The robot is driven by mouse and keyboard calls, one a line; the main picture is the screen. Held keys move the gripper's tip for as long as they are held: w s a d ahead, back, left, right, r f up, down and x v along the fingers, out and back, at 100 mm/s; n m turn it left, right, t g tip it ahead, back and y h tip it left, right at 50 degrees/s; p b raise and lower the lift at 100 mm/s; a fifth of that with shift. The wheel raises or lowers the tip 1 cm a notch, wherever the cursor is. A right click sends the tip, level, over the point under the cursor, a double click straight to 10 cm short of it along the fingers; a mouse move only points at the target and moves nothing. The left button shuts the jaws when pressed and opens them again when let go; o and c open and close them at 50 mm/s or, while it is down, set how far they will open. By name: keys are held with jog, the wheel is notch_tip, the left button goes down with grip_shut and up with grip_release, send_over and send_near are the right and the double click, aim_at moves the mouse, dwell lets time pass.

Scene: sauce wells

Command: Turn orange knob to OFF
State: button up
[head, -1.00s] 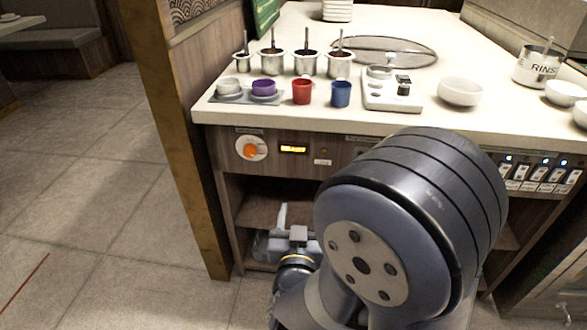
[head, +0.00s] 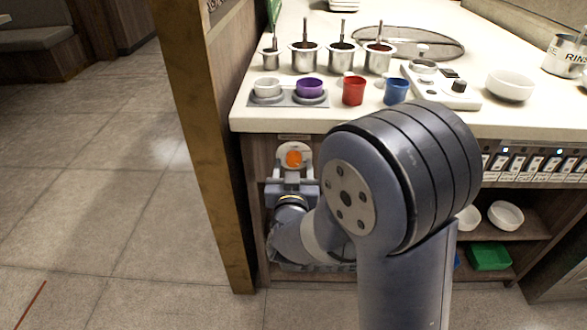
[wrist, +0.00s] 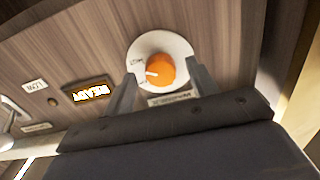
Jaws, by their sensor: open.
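The orange knob (head: 294,159) sits on a round white dial on the wooden front panel below the counter. In the wrist view, the knob (wrist: 161,70) has a white pointer mark directed to the left of the picture, toward small lettering on the dial that I cannot read surely. My gripper (head: 293,168) is at the panel in front of the knob. In the wrist view its two fingers stand apart, one on either side of the knob, with gaps visible. Whether the fingertips reach past the knob's face is hard to tell.
Above, the counter (head: 460,122) holds a red cup (head: 353,91), a blue cup (head: 396,92), steel sauce pots and a white bowl (head: 510,86). A wooden post (head: 205,150) stands close left. Open shelves lie below right.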

jog(key=shift+w, duration=0.3)
jog(key=shift+c, duration=0.5)
jog(key=c, duration=0.9)
jog(key=shift+o, duration=0.2)
